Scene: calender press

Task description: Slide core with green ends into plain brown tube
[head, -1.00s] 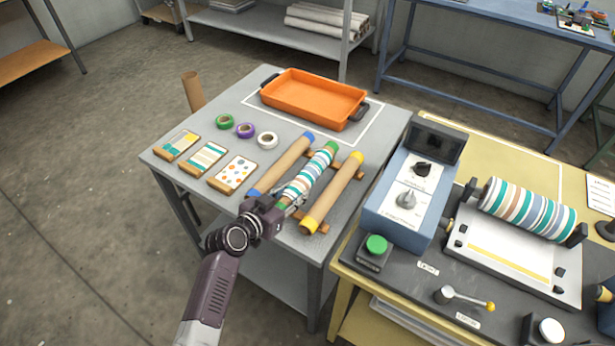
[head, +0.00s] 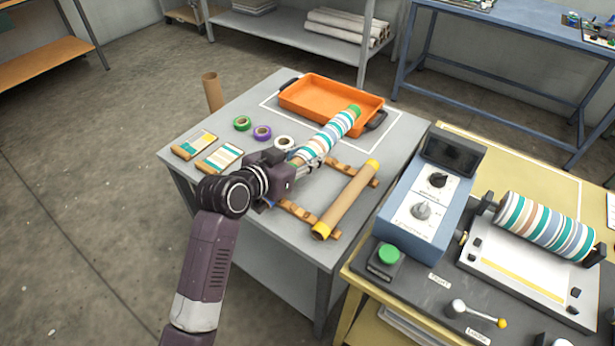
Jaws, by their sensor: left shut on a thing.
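The core with green ends (head: 335,129) is wrapped in teal, white, tan and blue stripes. My left gripper (head: 305,161) is shut on it near its near end and holds it above the table. Its green far end points toward the orange tray; the gripper hides most of its near end. A plain brown tube (head: 211,91) stands upright beyond the table's left edge, well left of the held core; its base is hidden behind the table. My right gripper is not in view.
A core with yellow ends (head: 348,200) lies on wooden rails (head: 295,210). The orange tray (head: 322,98) sits at the back of the grey table (head: 225,125). Green, purple and white tape rolls (head: 262,132) and sample cards (head: 219,159) lie left. The press controls (head: 423,195) stand right.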

